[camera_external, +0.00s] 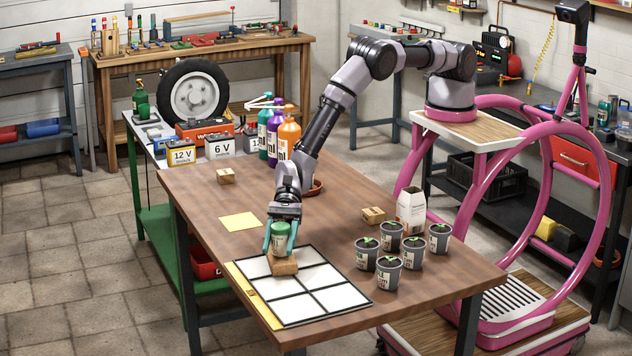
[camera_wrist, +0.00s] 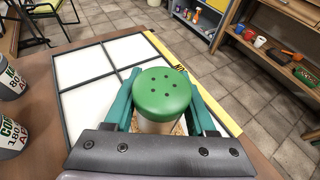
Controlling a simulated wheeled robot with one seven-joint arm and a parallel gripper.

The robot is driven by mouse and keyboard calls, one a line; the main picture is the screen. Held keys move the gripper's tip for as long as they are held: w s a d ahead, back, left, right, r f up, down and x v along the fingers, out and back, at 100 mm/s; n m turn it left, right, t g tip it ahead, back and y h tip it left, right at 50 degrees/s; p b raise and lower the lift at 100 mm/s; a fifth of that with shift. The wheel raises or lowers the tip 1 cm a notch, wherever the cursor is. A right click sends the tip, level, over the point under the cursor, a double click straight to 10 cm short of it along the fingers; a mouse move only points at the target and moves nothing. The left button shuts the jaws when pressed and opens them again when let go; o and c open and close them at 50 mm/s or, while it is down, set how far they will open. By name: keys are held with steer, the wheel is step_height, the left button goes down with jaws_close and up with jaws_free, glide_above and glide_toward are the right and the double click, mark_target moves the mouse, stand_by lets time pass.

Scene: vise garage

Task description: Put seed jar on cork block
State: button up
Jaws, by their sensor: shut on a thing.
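The seed jar (camera_external: 280,228) is a small jar with a green lid. In the wrist view its lid (camera_wrist: 163,88) has several small holes and faces the camera. My gripper (camera_external: 279,246) is shut on the jar, with one teal finger on each side, and holds it upright. In the wrist view most of the block is hidden under the jar. I cannot tell whether the jar's base touches the block.
The white grid (camera_external: 337,299) has black dividers and a yellow edge strip. Several potted seedlings (camera_external: 388,271) and a carton (camera_external: 411,210) stand to the right. Small wooden blocks (camera_external: 373,215) (camera_external: 225,176), a yellow sheet (camera_external: 240,221) and bottles (camera_external: 289,135) are farther back. The table's left front is clear.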

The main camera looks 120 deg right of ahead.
steer(key=shift+f, duration=0.1)
steer(key=o, duration=1.4)
steer(key=shift+f, duration=0.1)
steer(key=shift+c, duration=0.2)
